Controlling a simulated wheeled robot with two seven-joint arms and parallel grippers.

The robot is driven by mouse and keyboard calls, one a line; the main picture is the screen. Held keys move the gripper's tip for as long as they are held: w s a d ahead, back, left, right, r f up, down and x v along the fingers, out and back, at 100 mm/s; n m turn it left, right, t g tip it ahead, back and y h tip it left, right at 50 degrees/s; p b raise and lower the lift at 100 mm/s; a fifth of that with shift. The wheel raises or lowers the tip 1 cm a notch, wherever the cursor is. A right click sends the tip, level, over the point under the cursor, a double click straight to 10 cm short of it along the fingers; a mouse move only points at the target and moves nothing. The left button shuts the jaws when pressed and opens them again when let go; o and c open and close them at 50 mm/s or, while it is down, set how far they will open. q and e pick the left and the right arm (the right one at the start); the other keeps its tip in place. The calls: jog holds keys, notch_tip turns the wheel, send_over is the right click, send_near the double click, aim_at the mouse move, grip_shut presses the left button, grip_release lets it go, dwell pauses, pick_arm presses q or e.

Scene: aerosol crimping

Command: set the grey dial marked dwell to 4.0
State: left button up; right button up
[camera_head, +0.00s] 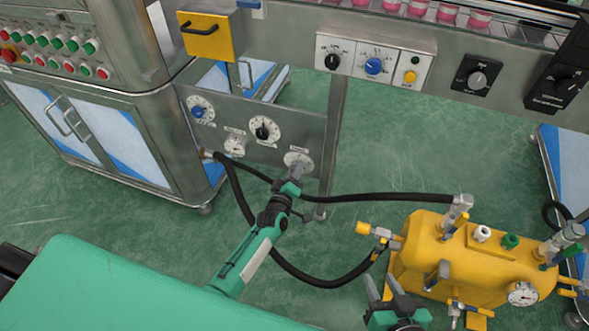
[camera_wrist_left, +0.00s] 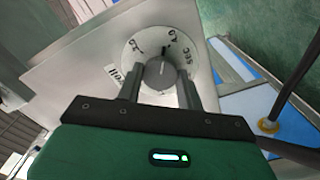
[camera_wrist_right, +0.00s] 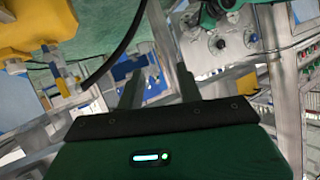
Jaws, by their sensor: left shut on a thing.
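A grey dial (camera_wrist_left: 160,73) with a white pointer line sits on a round white scale in the left wrist view. In the head view this dial's white scale (camera_head: 302,155) is at the right end of the lower steel panel, partly covered by my gripper. My left gripper (camera_head: 296,172) is shut on the dial, one finger on each side. My right gripper (camera_head: 388,286) is open and empty, left of the yellow tank; its parted fingers show in the right wrist view (camera_wrist_right: 158,92).
The lower panel also bears a blue dial (camera_head: 198,111), a black dial (camera_head: 263,131) and a small white gauge (camera_head: 235,147). A black hose (camera_head: 375,197) loops from near the panel to the yellow tank (camera_head: 460,262). Upper panels (camera_head: 478,76) carry more knobs.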

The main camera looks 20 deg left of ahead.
pick_arm(q)
jog(key=shift+m+p, duration=0.4)
jog(key=shift+m, duration=0.7)
pick_arm(e)
jog(key=shift+s+d+f+g+h, duration=0.15)
jog(key=shift+d+g+h, duration=0.35)
jog(key=shift+d+g, duration=0.4)
pick_arm(q)
jog(key=shift+f, duration=0.1)
pick_arm(e)
jog(key=shift+d, duration=0.15)
pick_arm(q)
jog(key=o, duration=1)
jog(key=shift+s, duration=0.15)
jog(key=s+p, duration=0.2)
jog(key=s, duration=1.1)
jog(key=shift+s+a, duration=0.2)
jog(key=shift+s, duration=0.1)
pick_arm(e)
jog(key=d+g, duration=0.1)
jog(key=s+d+g+h, duration=0.1)
jog(key=d, duration=0.1)
jog(key=s+d+h, duration=0.1)
jog(key=shift+d+g, duration=0.2)
jog(key=shift+g, duration=0.2)
